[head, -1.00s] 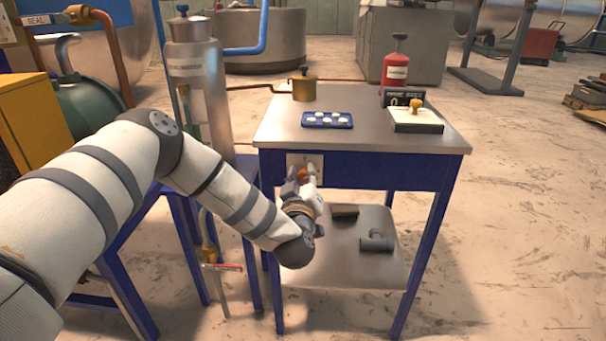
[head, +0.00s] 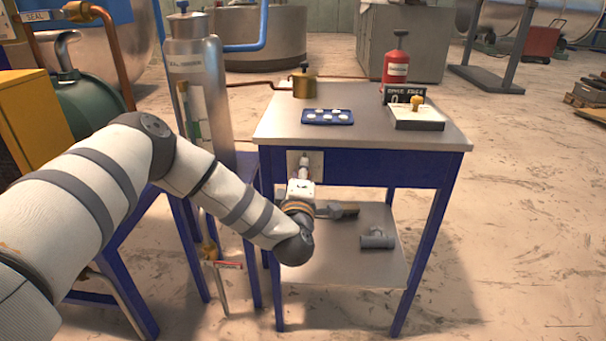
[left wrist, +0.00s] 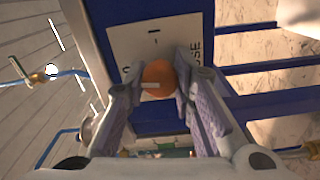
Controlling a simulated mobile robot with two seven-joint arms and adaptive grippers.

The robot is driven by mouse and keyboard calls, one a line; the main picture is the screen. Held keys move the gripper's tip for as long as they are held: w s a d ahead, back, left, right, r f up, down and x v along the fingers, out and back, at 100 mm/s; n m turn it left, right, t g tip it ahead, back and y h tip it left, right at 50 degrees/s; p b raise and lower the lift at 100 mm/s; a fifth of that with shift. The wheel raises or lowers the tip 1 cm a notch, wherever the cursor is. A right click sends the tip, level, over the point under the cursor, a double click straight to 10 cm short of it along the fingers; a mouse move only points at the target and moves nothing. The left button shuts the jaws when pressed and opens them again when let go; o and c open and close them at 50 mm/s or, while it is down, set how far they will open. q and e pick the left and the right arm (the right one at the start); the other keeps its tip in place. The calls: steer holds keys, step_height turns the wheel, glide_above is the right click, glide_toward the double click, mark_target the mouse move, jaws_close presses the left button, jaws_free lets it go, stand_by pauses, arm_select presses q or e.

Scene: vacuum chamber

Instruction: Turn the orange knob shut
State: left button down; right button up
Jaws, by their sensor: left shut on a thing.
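The orange knob (left wrist: 158,76) sits on a pale labelled plate (left wrist: 125,45) in the left wrist view. A pale pointer mark on the knob lies crosswise in that picture, on its left half. Lettering ending in "SE" runs along the plate's right side, partly hidden by a finger. My left gripper (left wrist: 162,92) is shut on the knob, one finger on each side. In the head view my left gripper (head: 304,166) reaches the plate (head: 317,160) on the table's blue front, and the knob is hidden there. My right gripper is not in view.
The metal table (head: 375,132) carries a blue tray (head: 310,122) of white pieces, a brass pot (head: 304,87), a red bottle (head: 396,67) and a box with a yellow knob (head: 417,121). A lower shelf (head: 340,270) holds a grey pipe fitting (head: 377,239).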

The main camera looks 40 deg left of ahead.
arm_select(q)
steer(key=shift+n, duration=0.8)
steer(key=c, duration=1.4)
jaws_free()
steer(key=shift+o, duration=0.2)
steer(key=shift+s, duration=0.1)
steer(key=v, duration=1.1)
steer(key=shift+s+d, duration=0.2)
steer(key=shift+s, duration=0.15)
